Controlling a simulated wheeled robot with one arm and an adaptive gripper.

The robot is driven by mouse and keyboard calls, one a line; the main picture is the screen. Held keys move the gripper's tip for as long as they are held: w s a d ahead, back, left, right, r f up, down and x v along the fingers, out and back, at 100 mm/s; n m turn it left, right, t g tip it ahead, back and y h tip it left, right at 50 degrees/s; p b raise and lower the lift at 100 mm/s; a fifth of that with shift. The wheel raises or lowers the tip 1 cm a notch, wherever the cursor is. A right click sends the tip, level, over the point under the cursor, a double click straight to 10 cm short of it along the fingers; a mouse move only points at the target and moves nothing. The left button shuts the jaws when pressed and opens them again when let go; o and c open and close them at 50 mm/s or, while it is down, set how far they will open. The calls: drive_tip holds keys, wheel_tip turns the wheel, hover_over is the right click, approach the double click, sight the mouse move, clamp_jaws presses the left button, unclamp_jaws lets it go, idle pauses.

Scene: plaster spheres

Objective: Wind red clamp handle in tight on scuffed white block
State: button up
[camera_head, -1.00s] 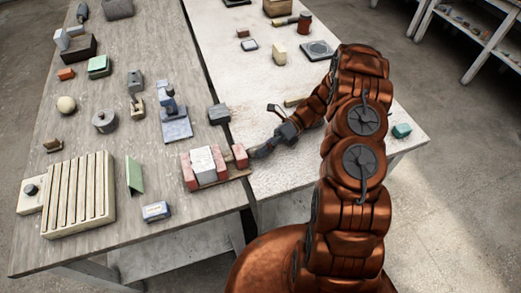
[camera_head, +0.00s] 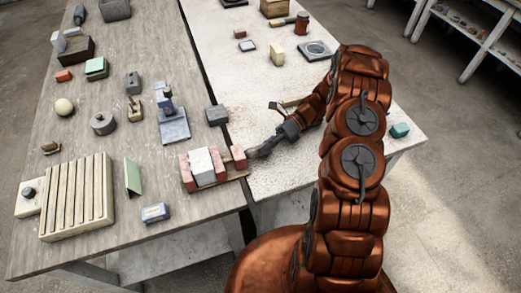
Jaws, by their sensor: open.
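The scuffed white block (camera_head: 202,165) stands upright in the clamp, between a red jaw (camera_head: 186,173) on its left and another red jaw (camera_head: 218,163) on its right. A separate red piece (camera_head: 238,157), apparently the clamp handle, is at the right end of the clamp's brown base (camera_head: 212,184), with a gap between it and the right jaw. My gripper (camera_head: 253,153) is just right of this red piece, low over the seam between the tables. Its fingers are small and dark here. I cannot tell whether they touch the handle.
A blue-grey stand (camera_head: 172,120) and a dark grey block (camera_head: 217,115) stand behind the clamp. A blue-white box (camera_head: 155,212), a green wedge (camera_head: 132,178) and a slatted rack (camera_head: 77,198) are to the left. The white table (camera_head: 270,85) has bare room behind my arm.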

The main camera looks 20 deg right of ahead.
drive_tip(key=shift+v, duration=3.05)
drive_tip(key=shift+a, duration=0.1)
